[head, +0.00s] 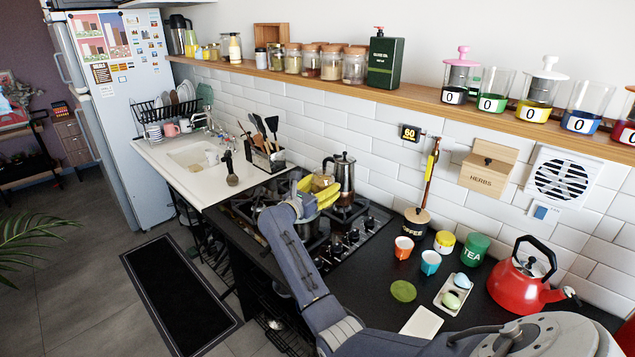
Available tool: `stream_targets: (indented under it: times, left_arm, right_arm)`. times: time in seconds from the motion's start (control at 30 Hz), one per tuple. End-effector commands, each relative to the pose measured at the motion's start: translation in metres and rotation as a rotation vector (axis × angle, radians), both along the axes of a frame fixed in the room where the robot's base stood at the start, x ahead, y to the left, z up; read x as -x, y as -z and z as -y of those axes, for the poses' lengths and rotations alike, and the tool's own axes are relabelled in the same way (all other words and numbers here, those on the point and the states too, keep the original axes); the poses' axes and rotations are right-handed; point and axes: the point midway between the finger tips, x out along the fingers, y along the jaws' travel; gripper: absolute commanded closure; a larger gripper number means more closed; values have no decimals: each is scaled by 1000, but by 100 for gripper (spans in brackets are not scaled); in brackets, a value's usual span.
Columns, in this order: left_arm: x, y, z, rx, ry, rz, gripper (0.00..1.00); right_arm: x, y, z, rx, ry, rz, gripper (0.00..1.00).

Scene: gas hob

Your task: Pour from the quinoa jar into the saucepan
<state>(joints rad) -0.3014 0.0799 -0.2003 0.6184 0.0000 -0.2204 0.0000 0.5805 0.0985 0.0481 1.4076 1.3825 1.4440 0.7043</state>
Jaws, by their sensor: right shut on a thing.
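My right gripper (318,192), with yellow fingers, is over the gas hob (372,228). It is shut on a small glass jar, the quinoa jar (322,181), which is partly hidden by the fingers. I cannot tell clearly how far the jar is tilted or whether anything is falling from it. A metal pan, seemingly the saucepan (314,239), shows in part on the hob below the gripper. My arm and gripper hide most of it, and its inside is not visible. My left gripper is not in view.
A utensil holder (265,158) is left of the hob. A wall shelf (400,88) holds several jars.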

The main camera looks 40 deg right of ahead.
Motion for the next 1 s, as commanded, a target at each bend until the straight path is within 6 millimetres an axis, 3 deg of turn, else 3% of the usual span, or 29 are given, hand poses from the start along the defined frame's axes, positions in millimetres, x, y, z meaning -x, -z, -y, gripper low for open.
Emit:
stream_targets:
  times: [0.2,0.5,0.7,1.0]
  left_arm:
    - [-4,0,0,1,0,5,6]
    - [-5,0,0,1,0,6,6]
    - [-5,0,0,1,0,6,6]
    - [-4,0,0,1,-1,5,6]
  right_arm:
    - [0,6,2,24,2,-26,81]
    - [11,-7,11,183,4,-235,81]
    - [10,-7,9,175,2,-228,81]
    - [15,-12,13,273,3,-360,81]
